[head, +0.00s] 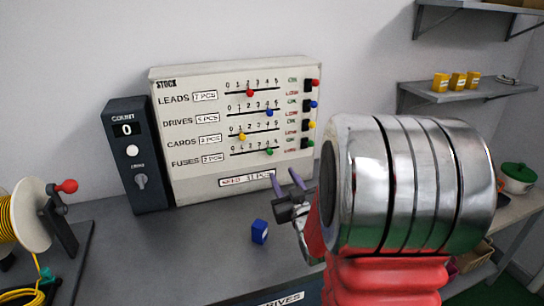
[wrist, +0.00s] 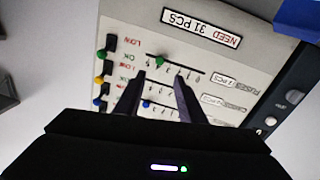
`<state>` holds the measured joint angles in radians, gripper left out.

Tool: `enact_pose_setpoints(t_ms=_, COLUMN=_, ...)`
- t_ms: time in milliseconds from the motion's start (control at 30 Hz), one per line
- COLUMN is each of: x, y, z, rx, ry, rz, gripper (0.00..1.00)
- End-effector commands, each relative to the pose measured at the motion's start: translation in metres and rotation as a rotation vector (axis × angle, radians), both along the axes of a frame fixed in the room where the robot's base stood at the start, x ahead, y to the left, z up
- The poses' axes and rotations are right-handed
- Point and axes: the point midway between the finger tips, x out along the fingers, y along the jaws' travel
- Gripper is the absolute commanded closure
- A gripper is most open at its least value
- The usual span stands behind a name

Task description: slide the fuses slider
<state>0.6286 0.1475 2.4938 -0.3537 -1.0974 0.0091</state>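The STOCK panel (head: 215,80) stands upright at the back of the bench, with four labelled slider rows. The FUSES slider (head: 269,151) is a green knob in the lowest row, right of the middle of its slot, at about 4. Its label appears to read 2 PCS. In the wrist view, which shows the panel upside down, the green knob (wrist: 160,61) sits just beyond my fingertips. My gripper (head: 289,180) is open and empty, in front of the panel's lower right. In the wrist view its fingers (wrist: 160,77) are apart, not around the knob.
The red (head: 250,92), blue (head: 269,112) and yellow (head: 242,136) knobs sit in the rows above. A grey COUNT box (head: 135,160) reading 0 stands left of the panel. A small blue block (head: 259,232) lies on the bench (head: 190,250). A wire spool (head: 30,214) stands far left.

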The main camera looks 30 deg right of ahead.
Motion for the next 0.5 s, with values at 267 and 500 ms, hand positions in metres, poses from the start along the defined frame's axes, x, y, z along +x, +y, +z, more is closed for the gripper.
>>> enact_pose_setpoints(t_ms=267, x=0.030, y=-0.009, z=0.000, rx=0.000, ry=0.000, rz=0.001, gripper=0.64)
enact_pose_setpoints(t_ms=500, x=0.066, y=-0.021, z=0.000, rx=0.000, ry=0.000, rz=0.001, gripper=0.64)
